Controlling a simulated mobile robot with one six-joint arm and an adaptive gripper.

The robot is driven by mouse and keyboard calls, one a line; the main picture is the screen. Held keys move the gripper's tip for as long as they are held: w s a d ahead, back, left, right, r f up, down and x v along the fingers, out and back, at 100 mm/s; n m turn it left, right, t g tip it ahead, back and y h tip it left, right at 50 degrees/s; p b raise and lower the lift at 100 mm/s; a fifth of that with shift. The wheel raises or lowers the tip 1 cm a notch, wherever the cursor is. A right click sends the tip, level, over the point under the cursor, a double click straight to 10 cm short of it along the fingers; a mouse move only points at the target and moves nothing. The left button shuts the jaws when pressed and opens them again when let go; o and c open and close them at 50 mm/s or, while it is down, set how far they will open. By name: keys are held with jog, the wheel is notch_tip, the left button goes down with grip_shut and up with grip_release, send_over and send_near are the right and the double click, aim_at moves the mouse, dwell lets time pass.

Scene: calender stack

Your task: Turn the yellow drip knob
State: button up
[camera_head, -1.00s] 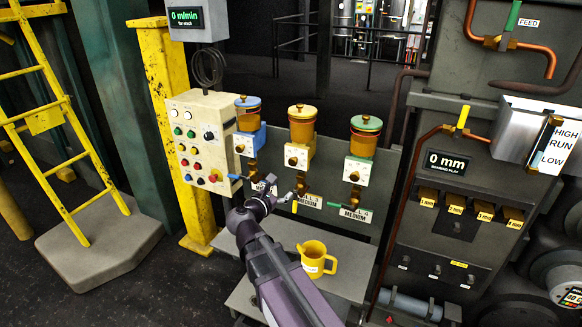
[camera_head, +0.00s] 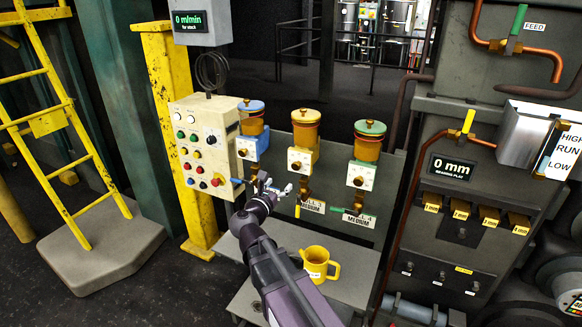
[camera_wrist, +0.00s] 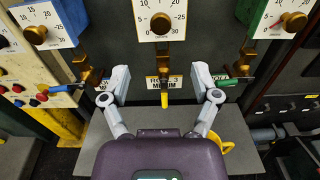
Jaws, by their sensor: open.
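The yellow oiler (camera_head: 306,125) is the middle of three drip units. Its white dial plate (camera_wrist: 140,12) has a bronze knob (camera_wrist: 161,23) at the top centre of the wrist view; the knob also shows in the head view (camera_head: 297,166). A yellow lever (camera_wrist: 164,98) hangs below on a bronze valve. My gripper (camera_wrist: 162,84) is open and empty. Its grey fingers are spread to either side of the valve and label in the wrist view, lower than the knob. In the head view, my gripper (camera_head: 275,186) is left of and below the yellow unit's knob.
The blue unit (camera_head: 251,125) stands left and the green unit (camera_head: 369,145) right, each with a similar dial and lever. A cream button panel (camera_head: 205,150) is further left. A yellow mug (camera_head: 316,262) stands on the grey shelf (camera_head: 350,285) below.

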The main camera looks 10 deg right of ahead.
aim_at(294, 166)
jog(key=x, duration=1.2)
jog(key=shift+w+d, duration=0.2)
grip_shut()
jog(key=shift+a, duration=0.45)
jog(key=shift+d+r, duration=0.1)
jog(key=shift+d, duration=0.2)
